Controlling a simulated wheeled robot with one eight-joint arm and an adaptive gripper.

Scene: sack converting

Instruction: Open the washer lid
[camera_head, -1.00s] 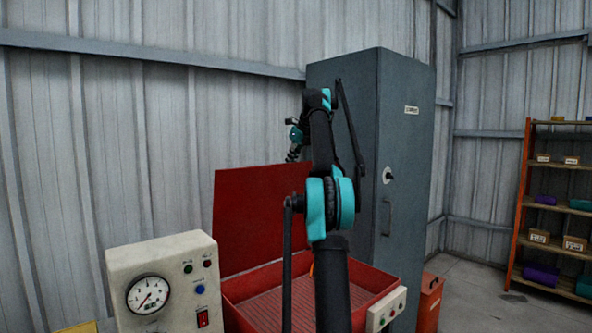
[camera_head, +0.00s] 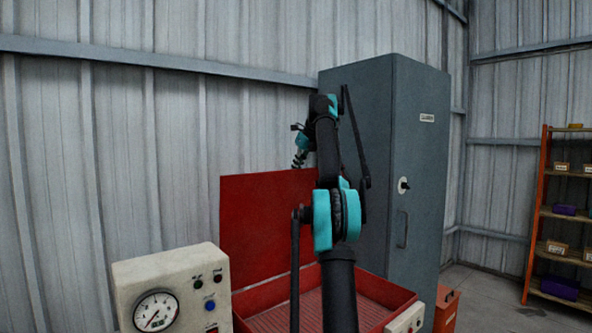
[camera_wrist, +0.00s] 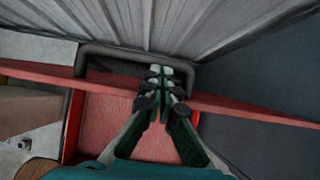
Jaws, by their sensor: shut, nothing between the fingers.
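The red washer has its lid (camera_head: 262,222) standing upright at the back, opened above the basin. The red ribbed basin floor (camera_head: 280,318) shows below it and also shows in the wrist view (camera_wrist: 105,125). In the wrist view the lid (camera_wrist: 235,106) is seen from above as a narrow red band, with a dark bar handle (camera_wrist: 85,60) on its far side. My gripper (camera_wrist: 159,72) is shut and empty, its tips over the lid's top edge. I cannot tell whether they touch it. In the head view my gripper (camera_head: 299,160) is small and partly hidden by my arm.
A cream gauge panel (camera_head: 172,290) stands at the left front. A small cream switch box (camera_head: 407,319) is on the basin's right front. An orange-framed shelf (camera_head: 535,215) is far right.

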